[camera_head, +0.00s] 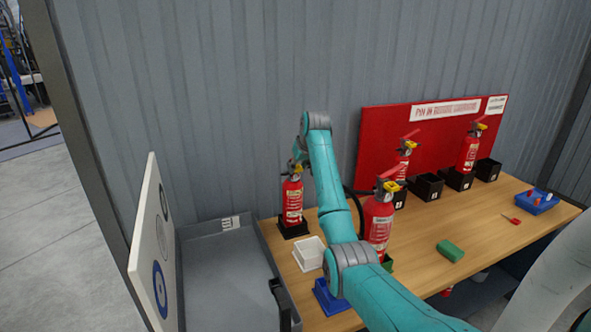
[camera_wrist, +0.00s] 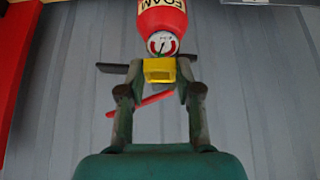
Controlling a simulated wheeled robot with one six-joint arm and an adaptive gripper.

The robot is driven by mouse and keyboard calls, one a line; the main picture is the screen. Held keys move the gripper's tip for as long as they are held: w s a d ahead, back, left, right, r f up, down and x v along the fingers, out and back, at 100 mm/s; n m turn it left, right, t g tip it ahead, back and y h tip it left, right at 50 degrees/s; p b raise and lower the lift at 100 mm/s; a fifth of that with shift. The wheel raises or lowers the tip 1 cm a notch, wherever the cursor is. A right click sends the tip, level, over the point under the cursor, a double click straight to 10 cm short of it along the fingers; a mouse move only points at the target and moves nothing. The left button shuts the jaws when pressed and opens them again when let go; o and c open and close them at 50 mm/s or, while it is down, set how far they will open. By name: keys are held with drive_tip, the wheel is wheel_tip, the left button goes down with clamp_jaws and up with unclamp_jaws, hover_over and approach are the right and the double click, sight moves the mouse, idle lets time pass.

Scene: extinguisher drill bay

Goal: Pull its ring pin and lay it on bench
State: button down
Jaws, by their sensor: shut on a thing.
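A red extinguisher (camera_head: 292,203) stands upright in a black holder (camera_head: 293,229) at the bench's left end. In the wrist view it appears upside down, with a FOAM label (camera_wrist: 163,6) and a round gauge (camera_wrist: 162,43). My gripper (camera_wrist: 159,78) is at its head, its fingers closed on either side of a yellow piece (camera_wrist: 159,70) just beyond the gauge. A red lever (camera_wrist: 153,99) shows partly behind the fingers. I cannot make out a separate ring or pin. In the head view, my arm partly hides the extinguisher's top.
The wooden bench (camera_head: 480,238) also holds a white tray (camera_head: 309,254), a blue holder (camera_head: 331,299), a nearer extinguisher (camera_head: 378,222), a green block (camera_head: 450,250) and a blue tray (camera_head: 537,202). More extinguishers and black holders stand before a red board (camera_head: 372,120). Bare wood lies right of centre.

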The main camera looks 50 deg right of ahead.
drive_tip(key=shift+s+a+f, duration=0.1)
drive_tip(key=shift+s+a, duration=0.3)
drive_tip(key=shift+s, duration=0.3)
drive_tip(key=shift+s+a+f, duration=0.1)
drive_tip(key=shift+s+a, duration=0.35)
drive_tip(key=shift+s, duration=0.2)
drive_tip(key=shift+s+a+f, duration=0.1)
drive_tip(key=shift+s+a, duration=0.3)
drive_tip(key=shift+s, duration=0.3)
drive_tip(key=shift+s, duration=0.1)
drive_tip(key=shift+s+a, duration=0.4)
drive_tip(key=shift+s, duration=0.2)
drive_tip(key=shift+s+a, duration=0.35)
drive_tip(key=shift+s, duration=0.2)
drive_tip(key=shift+a, duration=0.1)
